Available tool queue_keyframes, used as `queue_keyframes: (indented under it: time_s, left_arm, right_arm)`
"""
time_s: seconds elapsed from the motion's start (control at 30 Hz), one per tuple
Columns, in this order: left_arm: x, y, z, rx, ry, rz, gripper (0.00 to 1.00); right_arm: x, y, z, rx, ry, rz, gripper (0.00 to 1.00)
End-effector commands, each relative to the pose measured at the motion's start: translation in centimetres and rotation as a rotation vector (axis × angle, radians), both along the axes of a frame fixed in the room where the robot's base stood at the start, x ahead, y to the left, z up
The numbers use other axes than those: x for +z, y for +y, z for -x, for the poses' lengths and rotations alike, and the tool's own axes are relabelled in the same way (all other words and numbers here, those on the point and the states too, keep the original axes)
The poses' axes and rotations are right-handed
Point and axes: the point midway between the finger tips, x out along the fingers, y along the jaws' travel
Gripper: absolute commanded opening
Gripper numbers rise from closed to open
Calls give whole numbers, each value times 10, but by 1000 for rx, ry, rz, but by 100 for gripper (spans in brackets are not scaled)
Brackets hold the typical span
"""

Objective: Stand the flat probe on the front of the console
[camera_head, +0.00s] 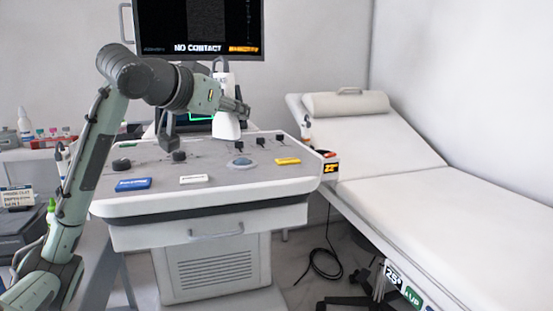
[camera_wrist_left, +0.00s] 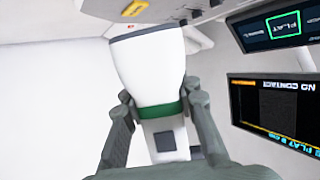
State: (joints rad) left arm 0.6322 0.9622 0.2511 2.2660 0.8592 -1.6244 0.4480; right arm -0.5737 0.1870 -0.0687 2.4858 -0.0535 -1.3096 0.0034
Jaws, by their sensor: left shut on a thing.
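The flat probe (camera_head: 227,125) is white, with a wide head and a green band that shows in the wrist view (camera_wrist_left: 160,109). My left gripper (camera_head: 237,106) is shut on it, with its two fingers (camera_wrist_left: 161,105) on either side around the green band. In the head view the probe hangs upright, wide end down, over the back part of the console (camera_head: 200,206); whether it touches the top cannot be told. The console is white with a grey control top. My right gripper is not in view.
A monitor (camera_head: 200,22) reading "NO CONTACT" stands behind the console. The control top carries a blue key (camera_head: 133,183), a white key (camera_head: 194,179), a yellow key (camera_head: 288,161) and a trackball (camera_head: 241,163). An exam couch (camera_head: 430,190) stands right. A black cable (camera_head: 320,262) lies on the floor.

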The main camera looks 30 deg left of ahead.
Motion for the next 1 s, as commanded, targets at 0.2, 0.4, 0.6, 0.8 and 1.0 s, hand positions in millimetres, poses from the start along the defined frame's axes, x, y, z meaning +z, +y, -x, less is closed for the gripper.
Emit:
queue_keyframes:
  time_s: [0.2,0.4,0.6,0.8,1.0]
  left_arm:
    - [-32,-17,-49,-3,2,3,0]
    - [-50,-27,-79,-1,-1,2,0]
    - [-61,-29,-86,0,-1,-1,0]
    - [-86,-30,-86,-2,1,1,0]
    - [-94,-29,-85,-2,-3,0,0]
  right_arm:
    - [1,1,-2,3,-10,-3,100]
    - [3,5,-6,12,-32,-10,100]
    - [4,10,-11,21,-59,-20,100]
    - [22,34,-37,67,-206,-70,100]
    - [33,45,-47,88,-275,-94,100]
